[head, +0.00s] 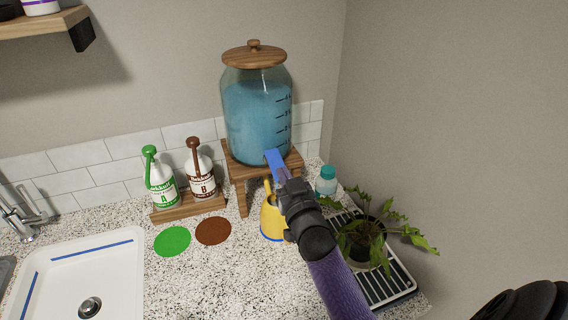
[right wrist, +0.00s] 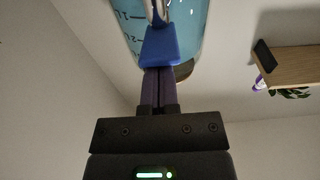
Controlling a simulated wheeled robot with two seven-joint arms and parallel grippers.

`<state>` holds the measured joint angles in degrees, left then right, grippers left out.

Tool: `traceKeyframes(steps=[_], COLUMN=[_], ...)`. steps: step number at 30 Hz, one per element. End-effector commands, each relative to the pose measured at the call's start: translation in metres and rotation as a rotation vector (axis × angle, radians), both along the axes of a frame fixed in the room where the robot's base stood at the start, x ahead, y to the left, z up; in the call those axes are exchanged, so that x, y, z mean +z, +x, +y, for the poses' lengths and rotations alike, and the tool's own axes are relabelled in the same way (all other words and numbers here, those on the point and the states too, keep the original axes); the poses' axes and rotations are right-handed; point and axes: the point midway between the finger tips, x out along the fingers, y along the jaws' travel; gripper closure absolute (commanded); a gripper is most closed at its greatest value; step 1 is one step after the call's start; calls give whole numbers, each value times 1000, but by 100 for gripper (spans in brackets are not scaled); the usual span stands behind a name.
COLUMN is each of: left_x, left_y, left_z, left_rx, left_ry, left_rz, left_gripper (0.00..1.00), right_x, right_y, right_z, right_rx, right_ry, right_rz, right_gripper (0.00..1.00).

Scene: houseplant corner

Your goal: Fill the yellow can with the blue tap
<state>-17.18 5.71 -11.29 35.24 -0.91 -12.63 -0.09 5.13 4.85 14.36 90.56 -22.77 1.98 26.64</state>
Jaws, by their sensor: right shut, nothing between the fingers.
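A large glass jar of blue liquid (head: 256,115) with a wooden lid stands on a wooden stand (head: 236,174). Its blue tap (head: 273,158) is at the lower front; the tap's blue handle also shows in the right wrist view (right wrist: 160,45). The yellow can (head: 270,218) stands on the counter below the tap, partly hidden by my right arm. My right gripper (head: 281,176) is shut and empty, its fingertips at the blue tap handle, touching or very close. The shut fingers (right wrist: 160,80) also show in the right wrist view. Water flow cannot be seen. My left gripper is out of view.
Two pump bottles, green-topped (head: 162,190) and brown-topped (head: 201,170), stand on a wooden tray left of the stand. Green (head: 172,241) and brown (head: 213,231) discs lie before them. A teal-capped bottle (head: 326,181) and potted plant (head: 362,240) are right. A white sink (head: 60,285) is left.

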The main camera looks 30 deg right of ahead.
Motion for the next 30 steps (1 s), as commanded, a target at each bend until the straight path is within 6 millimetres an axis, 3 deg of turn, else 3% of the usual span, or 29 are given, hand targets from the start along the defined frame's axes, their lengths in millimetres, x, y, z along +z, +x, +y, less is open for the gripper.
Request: traceKeyframes(steps=[17, 30], left_x=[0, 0], left_y=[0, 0], left_z=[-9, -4], left_rx=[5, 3], left_ry=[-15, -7], left_rz=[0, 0], left_gripper=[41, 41], right_x=[0, 0], right_y=[0, 0], right_z=[0, 0], right_rx=[0, 0], right_ry=[0, 0], right_rz=[1, 1], right_gripper=[100, 100])
